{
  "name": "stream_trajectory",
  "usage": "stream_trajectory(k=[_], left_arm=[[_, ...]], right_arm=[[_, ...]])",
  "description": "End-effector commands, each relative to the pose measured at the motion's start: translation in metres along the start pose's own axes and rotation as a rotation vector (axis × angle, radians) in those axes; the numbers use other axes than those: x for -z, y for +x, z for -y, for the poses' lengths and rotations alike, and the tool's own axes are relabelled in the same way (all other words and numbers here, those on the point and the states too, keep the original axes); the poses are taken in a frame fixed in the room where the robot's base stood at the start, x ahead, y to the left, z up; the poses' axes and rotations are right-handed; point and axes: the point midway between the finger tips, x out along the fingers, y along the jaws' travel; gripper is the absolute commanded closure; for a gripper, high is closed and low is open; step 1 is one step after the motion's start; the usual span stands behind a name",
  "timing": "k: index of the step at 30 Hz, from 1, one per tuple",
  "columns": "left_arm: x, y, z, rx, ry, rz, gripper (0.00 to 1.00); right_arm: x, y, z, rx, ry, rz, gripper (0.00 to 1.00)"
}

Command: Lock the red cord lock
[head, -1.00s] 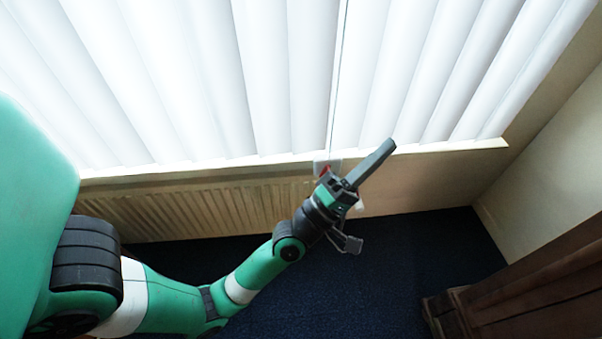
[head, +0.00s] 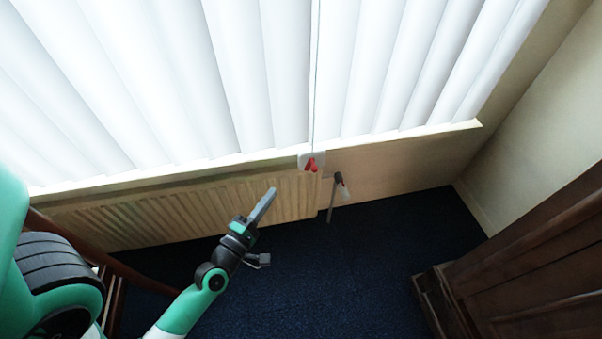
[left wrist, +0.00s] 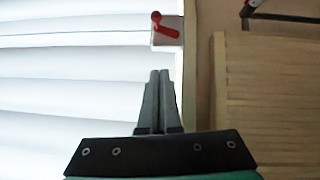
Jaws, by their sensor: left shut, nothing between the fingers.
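The red cord lock (head: 311,164) sits on a pale plate at the sill, below the thin cord (head: 316,80) that runs down the blinds. In the left wrist view the red cord lock (left wrist: 163,25) shows near the top, with its lever slanting down to the right. My left gripper (head: 271,192) is shut and empty, below and left of the lock in the head view, and apart from it. In the left wrist view the closed fingers (left wrist: 158,75) point toward the plate, with a gap between. My right gripper is not in view.
White vertical blinds (head: 180,80) hang above the sill. A radiator (head: 180,210) is below, with a valve and pipe (head: 338,187) to its right. Dark wooden furniture (head: 530,250) stands at the lower right. The blue carpet (head: 340,270) between is clear.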

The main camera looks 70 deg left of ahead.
Motion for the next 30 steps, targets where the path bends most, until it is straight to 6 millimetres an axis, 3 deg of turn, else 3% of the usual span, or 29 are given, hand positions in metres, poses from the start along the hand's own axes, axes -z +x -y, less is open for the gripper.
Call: stream_trajectory(k=[14, 16, 21, 30], left_arm=[[0.0, 0.097, -0.004, -0.003, 0.001, 0.0, 1.0], [-0.017, 0.098, -0.01, 0.003, -0.002, 0.009, 1.0], [-0.035, 0.101, -0.004, 0.0, 0.0, 0.005, 1.0], [-0.039, 0.102, -0.001, -0.001, 0.001, 0.001, 1.0]], right_arm=[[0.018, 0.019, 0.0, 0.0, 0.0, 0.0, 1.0], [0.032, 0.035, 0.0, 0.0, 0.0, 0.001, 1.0], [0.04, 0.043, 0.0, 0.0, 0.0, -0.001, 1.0], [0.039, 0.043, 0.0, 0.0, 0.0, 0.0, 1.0]])
